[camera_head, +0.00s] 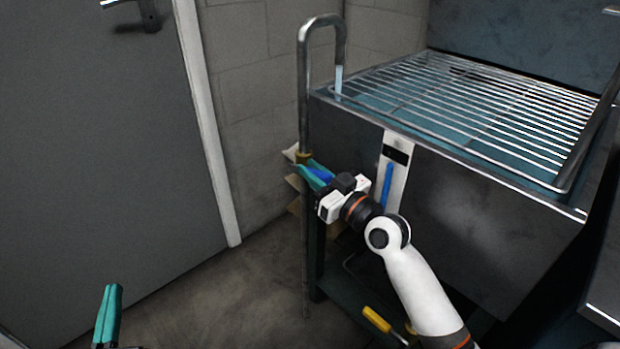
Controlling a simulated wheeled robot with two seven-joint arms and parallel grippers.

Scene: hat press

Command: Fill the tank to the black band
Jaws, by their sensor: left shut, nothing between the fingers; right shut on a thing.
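The grey metal tank (470,200) stands at right with water visible under its wire rack. On its front, a pale gauge strip (404,172) carries a black band (396,154) and a blue column (387,187), whose top is a little below the band. A bent metal pipe (304,90) hooks over the tank's corner, and a pale blue stream (338,80) falls from its mouth. My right gripper (310,172) is shut on the blue valve handle (323,175) beside the pipe's brass fitting (304,157), partly hiding it. My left gripper (108,315) is shut and empty, low at left.
A wire rack (480,105) covers the tank top. A grey door (100,150) with a lever handle is at left. A yellow-handled thing (377,319) lies low under the tank. The floor (225,300) between door and tank is clear.

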